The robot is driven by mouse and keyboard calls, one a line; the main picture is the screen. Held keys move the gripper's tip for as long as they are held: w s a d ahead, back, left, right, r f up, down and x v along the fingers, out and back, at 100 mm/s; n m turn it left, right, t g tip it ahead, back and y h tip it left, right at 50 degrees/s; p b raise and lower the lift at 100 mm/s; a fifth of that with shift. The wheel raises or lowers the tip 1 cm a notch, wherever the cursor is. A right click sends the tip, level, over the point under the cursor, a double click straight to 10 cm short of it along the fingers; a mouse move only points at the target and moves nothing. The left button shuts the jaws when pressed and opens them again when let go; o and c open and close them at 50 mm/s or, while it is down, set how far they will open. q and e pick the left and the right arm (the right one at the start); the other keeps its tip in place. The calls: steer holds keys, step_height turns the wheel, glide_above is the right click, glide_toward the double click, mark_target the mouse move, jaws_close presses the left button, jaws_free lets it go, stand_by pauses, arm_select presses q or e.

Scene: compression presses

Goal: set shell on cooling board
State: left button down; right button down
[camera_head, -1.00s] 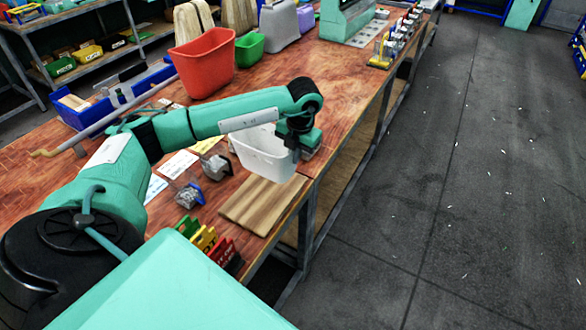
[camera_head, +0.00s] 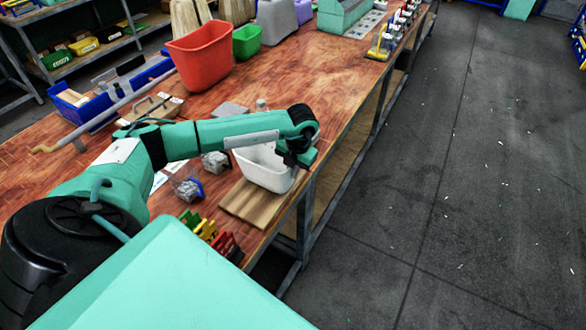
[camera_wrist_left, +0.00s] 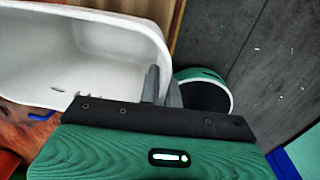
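The shell, a white open tub (camera_head: 262,170), is over the far part of the wooden cooling board (camera_head: 248,208). Its near side overlaps the board in the head view; I cannot tell whether it touches it. My left gripper (camera_head: 291,160) is at the shell's right end. In the left wrist view its grey fingers (camera_wrist_left: 163,88) straddle the rim of the white shell (camera_wrist_left: 120,25), one inside and one outside. The wrist housing hides part of the shell. My right gripper is not in view.
A red bin (camera_head: 200,57) and a green bin (camera_head: 247,42) stand farther back on the bench. Small grey clamps (camera_head: 187,189) lie left of the board, coloured holders (camera_head: 208,230) in front. The bench's right edge is close to the board.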

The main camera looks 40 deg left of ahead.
arm_select(q)
steer(key=c, duration=1.6)
jaws_free()
steer(key=shift+f, duration=0.1)
steer(key=shift+r, duration=0.4)
steer(key=r+b, duration=0.1)
steer(key=r, duration=0.2)
steer(key=d+r+b, duration=0.1)
steer(key=r, duration=0.3)
steer(key=r+b, duration=0.1)
steer(key=r, duration=0.3)
steer(key=shift+w+d+r, duration=0.1)
steer(key=shift+d+r, duration=0.15)
